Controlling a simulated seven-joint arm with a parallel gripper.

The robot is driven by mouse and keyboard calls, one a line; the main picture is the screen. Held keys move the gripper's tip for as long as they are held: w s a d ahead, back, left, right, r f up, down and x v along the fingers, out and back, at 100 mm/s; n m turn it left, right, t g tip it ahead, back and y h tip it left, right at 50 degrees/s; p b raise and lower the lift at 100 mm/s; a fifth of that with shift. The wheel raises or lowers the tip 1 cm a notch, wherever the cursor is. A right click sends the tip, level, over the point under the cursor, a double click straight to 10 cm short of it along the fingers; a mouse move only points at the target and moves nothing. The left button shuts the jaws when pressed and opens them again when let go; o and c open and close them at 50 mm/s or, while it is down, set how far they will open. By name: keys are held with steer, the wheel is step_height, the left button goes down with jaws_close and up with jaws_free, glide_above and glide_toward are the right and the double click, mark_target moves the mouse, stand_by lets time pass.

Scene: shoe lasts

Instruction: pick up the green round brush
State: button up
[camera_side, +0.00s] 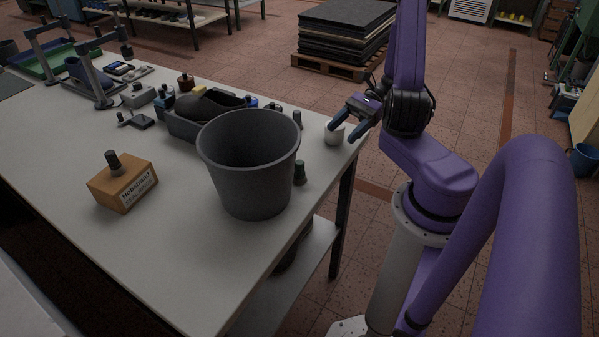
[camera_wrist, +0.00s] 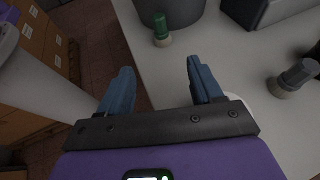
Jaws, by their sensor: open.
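The green round brush (camera_wrist: 161,30) stands on the table near its edge, close beside the dark bucket, with a green upper part and a pale base. In the side view the brush (camera_side: 299,173) looks dark and stands just right of the bucket. My gripper (camera_side: 342,133) is above the table's right edge, behind the brush and apart from it. In the wrist view my gripper (camera_wrist: 160,66) has its blue fingers spread with nothing between them, and the brush shows beyond the fingertips.
The large grey bucket (camera_side: 247,170) stands left of the brush. A white cup-like object (camera_side: 334,134) is beside my fingers. A dark round brush (camera_side: 297,119) stands farther back, also in the wrist view (camera_wrist: 293,78).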

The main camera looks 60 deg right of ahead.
glide_toward(300, 171)
steer(key=f, duration=0.1)
steer(key=w+f, duration=0.1)
steer(key=shift+a+f, duration=0.3)
steer(key=shift+a, duration=0.1)
steer(key=shift+x, duration=3.1)
steer(key=shift+w+d+f, duration=0.1)
steer(key=shift+w+f, duration=0.05)
steer(key=c, duration=1.1)
